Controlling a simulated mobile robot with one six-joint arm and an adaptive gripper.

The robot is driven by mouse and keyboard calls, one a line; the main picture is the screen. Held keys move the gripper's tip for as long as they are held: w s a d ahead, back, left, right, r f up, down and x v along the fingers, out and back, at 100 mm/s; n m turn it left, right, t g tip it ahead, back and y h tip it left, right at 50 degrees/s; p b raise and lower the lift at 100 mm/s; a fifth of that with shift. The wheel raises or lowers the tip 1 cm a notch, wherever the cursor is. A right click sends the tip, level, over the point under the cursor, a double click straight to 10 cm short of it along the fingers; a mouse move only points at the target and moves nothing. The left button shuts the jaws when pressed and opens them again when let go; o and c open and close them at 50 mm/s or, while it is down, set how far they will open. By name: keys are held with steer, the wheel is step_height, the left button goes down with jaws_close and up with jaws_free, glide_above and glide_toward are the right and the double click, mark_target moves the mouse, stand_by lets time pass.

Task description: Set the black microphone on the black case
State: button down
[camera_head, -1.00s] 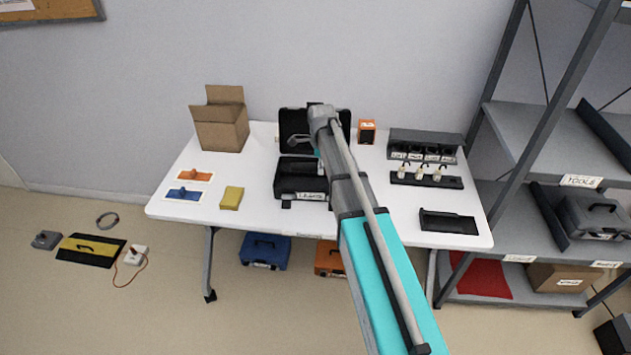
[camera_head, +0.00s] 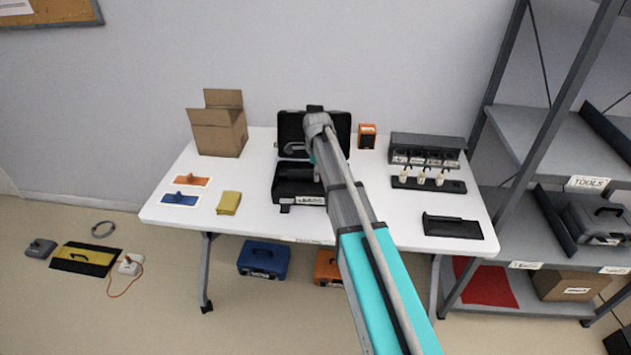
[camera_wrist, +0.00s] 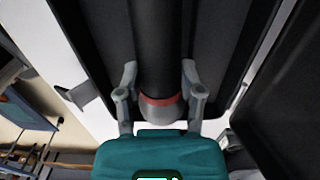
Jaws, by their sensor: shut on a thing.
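The black case (camera_head: 286,196) stands open on the white table, its lid raised at the back. In the wrist view its dark interior (camera_wrist: 103,35) fills much of the background. The black microphone (camera_wrist: 160,45) is a dark cylinder with a red ring and a grey end. My gripper (camera_wrist: 159,78) is shut on it, one grey finger on each side. The microphone appears in front of the case interior; whether it touches the case I cannot tell.
An orange box (camera_head: 367,136) and a dark rack (camera_head: 428,143) stand right of the case. Bottles stand on a black tray (camera_head: 455,186). A cardboard box (camera_head: 218,135) and a yellow block (camera_head: 229,203) are left. The front table surface (camera_head: 370,222) has free room.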

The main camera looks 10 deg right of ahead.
steer(key=shift+w+f+b, duration=0.4)
steer(key=shift+f+b, duration=0.1)
steer(key=shift+f, duration=0.1)
step_height(320, 180, down, 3)
steer(key=b, duration=0.2)
steer(key=shift+r+b, duration=0.2)
steer(key=shift+b, duration=0.1)
steer(key=shift+s, duration=0.2)
steer(key=shift+s+f+b, duration=0.3)
steer(key=shift+s+b, duration=0.05)
steer(key=shift+b, duration=0.3)
steer(key=shift+c, duration=1.8)
jaws_free()
steer(key=shift+o, duration=0.7)
steer(key=shift+w+f, duration=0.25)
steer(key=shift+f, duration=0.1)
steer(key=shift+r, duration=0.1)
steer(key=shift+w+r, duration=0.1)
steer(key=shift+w, duration=0.05)
